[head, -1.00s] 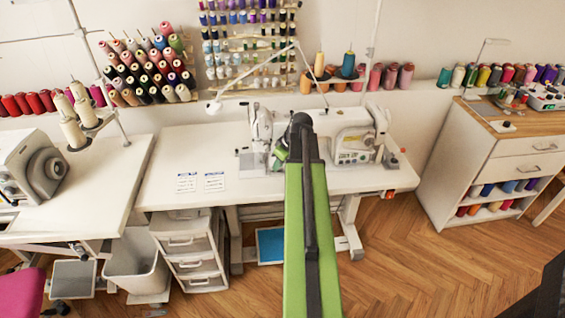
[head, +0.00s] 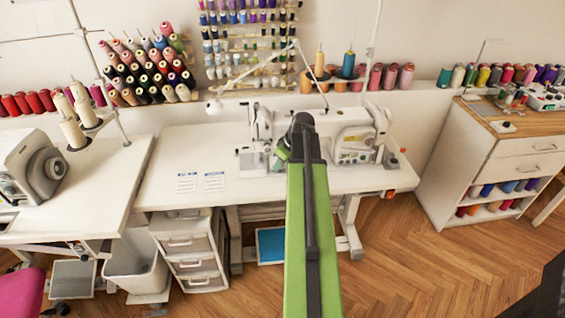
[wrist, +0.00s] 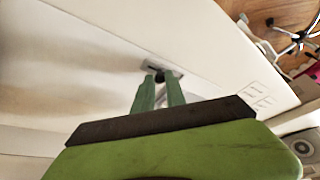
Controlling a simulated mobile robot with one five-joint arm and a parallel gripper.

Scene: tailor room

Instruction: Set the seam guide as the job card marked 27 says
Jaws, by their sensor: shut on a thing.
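A white sewing machine (head: 354,145) stands on the white table (head: 225,155), partly hidden by my green arm. In the wrist view my gripper (wrist: 159,82) has its two green fingers closed around a small dark knob-like piece (wrist: 160,76), on or just above a small grey plate (wrist: 178,72) in the white surface. This piece looks like the seam guide, but it is too small to be sure. Two job cards lie on the table, a left card (head: 187,182) and a right card (head: 215,181). Their numbers and print are too small to read.
Thread racks (head: 150,70) line the back wall. A drawer unit (head: 190,255) and a bin (head: 137,268) stand under the table's left end. A wooden-topped cabinet (head: 490,150) is at the right. The table around the cards is clear.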

